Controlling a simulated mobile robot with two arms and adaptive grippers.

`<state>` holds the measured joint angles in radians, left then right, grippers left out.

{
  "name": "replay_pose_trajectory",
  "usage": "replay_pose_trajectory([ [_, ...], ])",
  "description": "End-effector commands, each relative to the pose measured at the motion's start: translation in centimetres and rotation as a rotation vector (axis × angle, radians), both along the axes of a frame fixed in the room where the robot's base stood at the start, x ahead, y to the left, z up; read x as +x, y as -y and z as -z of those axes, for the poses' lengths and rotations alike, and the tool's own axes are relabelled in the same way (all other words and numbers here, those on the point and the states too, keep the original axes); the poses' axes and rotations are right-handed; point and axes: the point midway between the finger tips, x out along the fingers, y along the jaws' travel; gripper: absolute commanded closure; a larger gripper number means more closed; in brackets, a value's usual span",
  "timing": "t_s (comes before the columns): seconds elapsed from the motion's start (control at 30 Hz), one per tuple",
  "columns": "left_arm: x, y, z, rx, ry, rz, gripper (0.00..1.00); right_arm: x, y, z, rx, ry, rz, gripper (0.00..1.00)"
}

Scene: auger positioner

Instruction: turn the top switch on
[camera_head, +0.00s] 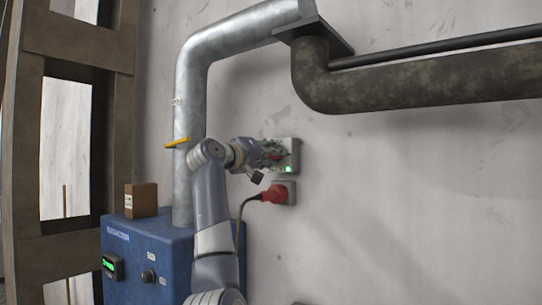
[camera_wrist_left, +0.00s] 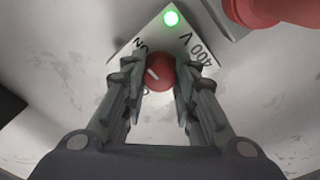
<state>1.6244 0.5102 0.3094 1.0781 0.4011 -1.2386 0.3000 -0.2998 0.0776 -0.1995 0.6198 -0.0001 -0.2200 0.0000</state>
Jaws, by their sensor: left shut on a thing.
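The top switch is a grey wall box (camera_head: 293,148) with a red rotary knob (camera_wrist_left: 158,77) and a lit green lamp (camera_head: 288,169). In the left wrist view its white plate (camera_wrist_left: 180,34) shows "ON" and "400 V" lettering, and the green lamp is lit there too. The white mark on the knob is tilted. My left gripper (camera_head: 272,156) is at the box, with its fingers shut on the knob from both sides. The gripper hides part of the box in the head view. My right gripper is not in view.
A red plug (camera_head: 273,194) with a cable sits in a socket just below the switch box. A blue machine (camera_head: 135,248) with a green display stands at the lower left. A metal pipe (camera_head: 190,100) with a yellow lever (camera_head: 177,143) rises behind my left arm.

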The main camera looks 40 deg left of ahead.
Motion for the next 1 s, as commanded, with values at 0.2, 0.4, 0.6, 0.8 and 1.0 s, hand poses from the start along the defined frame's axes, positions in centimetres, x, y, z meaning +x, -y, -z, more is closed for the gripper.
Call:
replay_pose_trajectory([
  [0.2,0.13,0.03,0.31,0.010,-0.010,0.001,0.97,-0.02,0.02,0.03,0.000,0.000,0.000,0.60],
  [0.4,0.13,0.03,0.31,0.010,-0.010,0.001,0.97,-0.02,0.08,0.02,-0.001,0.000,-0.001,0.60],
  [0.6,0.09,0.02,0.22,0.009,-0.007,0.001,0.52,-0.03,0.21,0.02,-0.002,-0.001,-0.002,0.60],
  [0.8,0.05,0.02,0.10,0.009,-0.004,0.000,0.52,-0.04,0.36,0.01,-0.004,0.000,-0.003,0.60],
  [1.0,-0.62,0.03,0.05,0.010,-0.002,-0.001,0.52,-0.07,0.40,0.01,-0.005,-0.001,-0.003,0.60],
])
